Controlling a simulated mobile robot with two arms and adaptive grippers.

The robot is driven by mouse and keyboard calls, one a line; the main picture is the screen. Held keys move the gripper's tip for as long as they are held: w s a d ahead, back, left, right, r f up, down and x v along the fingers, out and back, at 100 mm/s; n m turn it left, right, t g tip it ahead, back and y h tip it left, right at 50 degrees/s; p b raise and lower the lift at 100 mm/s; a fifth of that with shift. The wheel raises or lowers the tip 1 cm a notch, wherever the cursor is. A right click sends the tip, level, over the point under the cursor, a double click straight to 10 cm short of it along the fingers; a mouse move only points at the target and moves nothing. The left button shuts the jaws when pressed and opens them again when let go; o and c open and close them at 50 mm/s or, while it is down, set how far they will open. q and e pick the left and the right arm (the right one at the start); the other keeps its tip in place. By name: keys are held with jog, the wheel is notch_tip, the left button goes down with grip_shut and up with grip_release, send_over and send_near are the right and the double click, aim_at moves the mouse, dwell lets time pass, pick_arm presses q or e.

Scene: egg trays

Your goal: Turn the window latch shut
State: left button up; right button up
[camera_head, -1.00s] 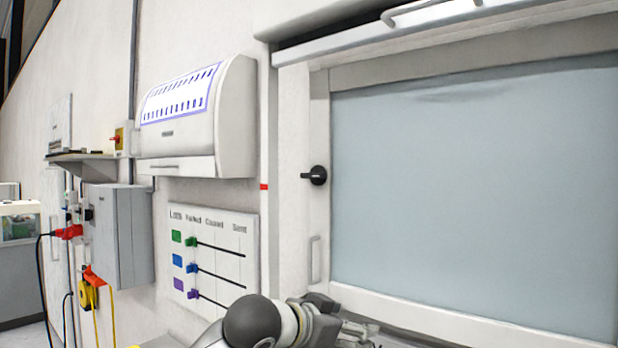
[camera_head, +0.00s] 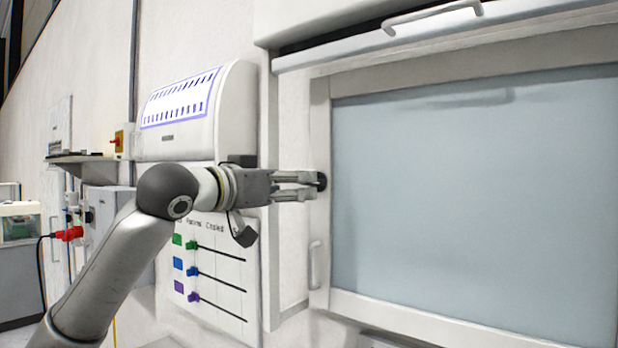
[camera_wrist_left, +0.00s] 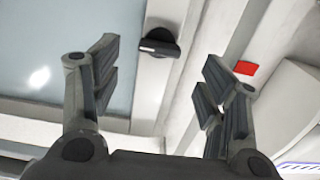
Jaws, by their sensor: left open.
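The window latch is a small black knob (camera_head: 322,181) on the pale left-hand frame of the window. In the left wrist view the latch (camera_wrist_left: 160,42) shows whole, with its lever lying across the frame, ahead of the gap between my fingers. My left gripper (camera_head: 312,187) is at the latch from the left in the head view, and its fingers partly hide it. In the left wrist view my left gripper (camera_wrist_left: 165,85) is open, with nothing between its fingers; the latch looks a little beyond the fingertips. I cannot tell whether they touch it. My right gripper is not in view.
The window has a grey-blue pane (camera_head: 470,190) and a pale handle (camera_head: 316,264) low on its frame. A white wall box (camera_head: 225,110) and a panel with coloured tags (camera_head: 215,290) are behind my left arm. A rail handle (camera_head: 435,14) juts out above.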

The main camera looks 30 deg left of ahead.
pick_arm(q)
jog(key=w+p, duration=0.1)
jog(key=w, duration=0.5)
jog(key=shift+d+p, duration=0.25)
jog(key=shift+p, duration=0.15)
jog(key=shift+c, duration=0.3)
jog(key=c, duration=1)
